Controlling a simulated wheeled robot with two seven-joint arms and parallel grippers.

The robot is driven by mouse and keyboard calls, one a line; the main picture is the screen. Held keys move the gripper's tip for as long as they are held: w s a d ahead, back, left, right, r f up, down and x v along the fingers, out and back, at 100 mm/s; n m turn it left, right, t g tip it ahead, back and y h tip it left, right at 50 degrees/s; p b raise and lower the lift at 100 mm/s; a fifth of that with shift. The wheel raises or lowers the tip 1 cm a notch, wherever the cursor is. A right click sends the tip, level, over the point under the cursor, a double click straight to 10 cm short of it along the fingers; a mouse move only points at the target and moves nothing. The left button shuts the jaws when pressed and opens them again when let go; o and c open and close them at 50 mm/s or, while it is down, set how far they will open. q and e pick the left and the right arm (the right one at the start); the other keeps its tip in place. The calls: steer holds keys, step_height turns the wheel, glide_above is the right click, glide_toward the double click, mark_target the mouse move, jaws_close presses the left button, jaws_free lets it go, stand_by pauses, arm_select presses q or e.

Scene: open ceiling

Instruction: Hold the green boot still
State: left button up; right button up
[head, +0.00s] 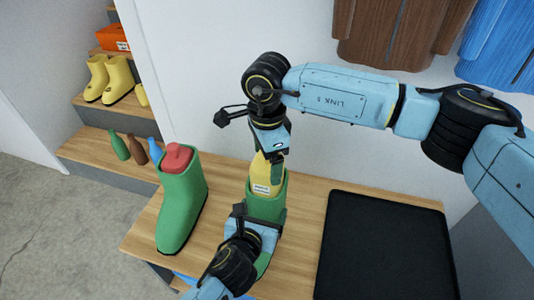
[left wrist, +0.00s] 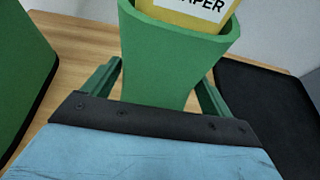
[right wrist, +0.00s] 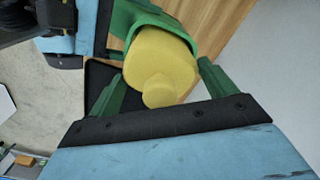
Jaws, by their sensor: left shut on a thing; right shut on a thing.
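A green boot (head: 266,206) stands on the wooden bench, in the middle of the head view. My left gripper (head: 252,218) is shut on its shaft, with one finger on each side in the left wrist view (left wrist: 160,84). A yellow insert (head: 261,184) with a white label sits partly inside the boot's opening. My right gripper (head: 268,156) is above the boot, shut on the insert's top. The right wrist view shows the insert's rounded yellow top and knob (right wrist: 160,60) between the fingers. The boot's foot is partly hidden by my left arm.
Another green boot (head: 180,210) with a red insert (head: 177,157) stands to the left. A black tray (head: 385,245) lies to the right. Small bottles (head: 136,149) and yellow boots (head: 108,79) stand on steps behind left. Brown and blue items hang on the wall.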

steer(key=shift+f, duration=2.4)
steer(key=o, duration=1.2)
steer(key=shift+c, duration=0.2)
step_height(320, 180, up, 12)
steer(key=shift+r, duration=0.1)
arm_select(q)
steer(key=o, duration=1.1)
steer(key=shift+s, duration=0.1)
